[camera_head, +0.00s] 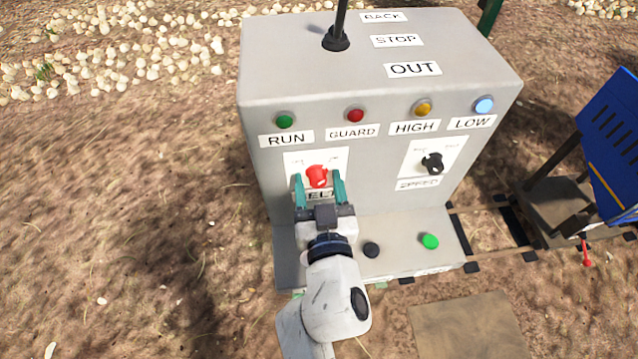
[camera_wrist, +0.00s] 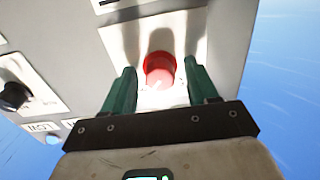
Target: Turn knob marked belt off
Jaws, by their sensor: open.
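The red belt knob (camera_head: 317,176) sits on a white plate on the front of the grey control box (camera_head: 255,95). The label below it is partly hidden by my gripper. My gripper (camera_head: 319,180) is open, with one green finger on each side of the knob. In the wrist view the red knob (camera_wrist: 160,70) shows between and beyond the two fingers of my gripper (camera_wrist: 162,82). Gaps show between it and both fingers there. I cannot tell whether the fingertips reach past its front face.
A black speed knob (camera_head: 432,163) is to the right. Green, red, yellow and blue lamps run along the top of the front. A black button (camera_head: 371,250) and a green button (camera_head: 430,241) sit on the lower ledge. A black lever (camera_head: 338,30) rises from the top.

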